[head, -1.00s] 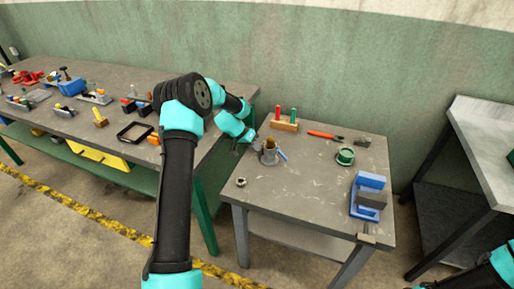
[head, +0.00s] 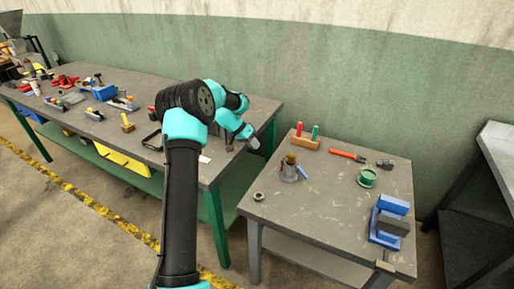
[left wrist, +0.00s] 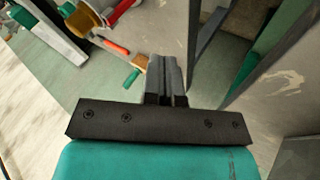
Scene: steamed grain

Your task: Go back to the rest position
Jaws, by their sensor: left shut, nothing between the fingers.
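My left gripper (head: 254,143) is shut and empty. It hangs in the air near the left edge of the small grey table (head: 330,215), up and left of the metal cup with brown contents (head: 289,172). In the left wrist view its closed fingers (left wrist: 166,78) show with nothing between them. My left arm bends across the middle of the head view and hides part of the long table. My right gripper is in neither current view.
The small table holds a wooden block with red and green handles (head: 305,140), a red-handled tool (head: 347,155), a green spool (head: 367,177), a blue vise-like block (head: 389,222) and a small ring (head: 259,197). Several tools lie on the long table (head: 185,152).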

